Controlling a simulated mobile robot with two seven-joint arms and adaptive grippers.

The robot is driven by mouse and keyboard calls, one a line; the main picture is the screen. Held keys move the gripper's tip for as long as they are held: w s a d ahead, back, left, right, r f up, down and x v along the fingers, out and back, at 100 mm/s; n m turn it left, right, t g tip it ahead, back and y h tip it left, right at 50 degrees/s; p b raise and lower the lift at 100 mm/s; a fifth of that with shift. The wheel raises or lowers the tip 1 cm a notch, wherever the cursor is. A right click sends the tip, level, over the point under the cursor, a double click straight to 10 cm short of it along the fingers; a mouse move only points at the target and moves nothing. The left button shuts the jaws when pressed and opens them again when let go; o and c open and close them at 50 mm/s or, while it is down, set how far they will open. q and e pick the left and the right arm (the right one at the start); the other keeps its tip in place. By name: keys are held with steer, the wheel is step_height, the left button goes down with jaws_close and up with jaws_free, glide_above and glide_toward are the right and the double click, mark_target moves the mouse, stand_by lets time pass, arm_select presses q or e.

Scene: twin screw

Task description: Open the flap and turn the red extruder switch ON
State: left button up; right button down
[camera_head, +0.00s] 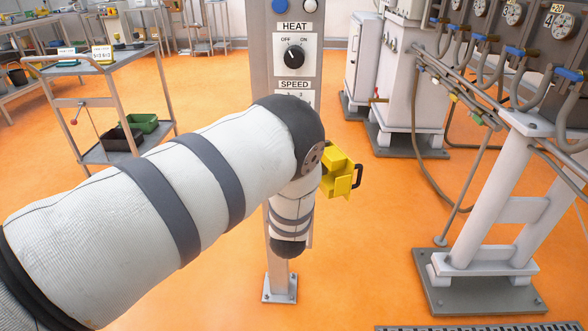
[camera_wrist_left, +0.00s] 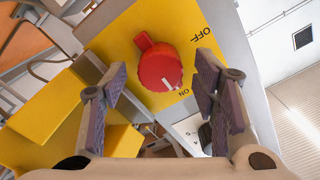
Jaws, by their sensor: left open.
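The red extruder switch (camera_wrist_left: 160,68) is a round knob with a raised grip on a yellow plate (camera_wrist_left: 118,40), exposed in the left wrist view. Its white line points towards the lower right, close to the ON label (camera_wrist_left: 183,92); the OFF label (camera_wrist_left: 201,37) is at upper right. The yellow flap (camera_wrist_left: 55,112) appears swung open to the left side. In the head view, yellow box parts (camera_head: 335,168) with a black handle (camera_head: 357,176) show beside my left forearm. My left gripper (camera_wrist_left: 163,72) is open, its fingers either side of the knob, contact unclear. My right gripper is out of view.
The grey control post (camera_head: 282,262) carries the HEAT knob (camera_head: 294,57) and SPEED label, partly hidden by my left arm. A machine frame (camera_head: 500,210) with hoses stands at right. A trolley (camera_head: 105,95) stands at left. Orange floor is open between.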

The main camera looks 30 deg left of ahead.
arm_select(q)
steer(key=v, duration=1.2)
steer(key=s+d+f+g+h+p, duration=0.1)
steer(key=s+f+g+h+p, duration=0.2)
steer(key=s+f+g+h, duration=0.85)
steer(key=s+d+f+g+y, duration=0.1)
steer(key=s+d+g, duration=0.2)
steer(key=s, duration=1.2)
steer(key=s+d+f+n+g+y+p, duration=0.1)
steer(key=s+d+g, duration=0.2)
steer(key=s, duration=1.3)
steer(key=shift+d+f, duration=0.3)
steer(key=shift+f, duration=0.05)
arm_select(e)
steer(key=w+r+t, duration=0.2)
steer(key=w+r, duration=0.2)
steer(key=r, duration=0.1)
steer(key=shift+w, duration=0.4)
arm_select(q)
steer(key=shift+s, duration=0.1)
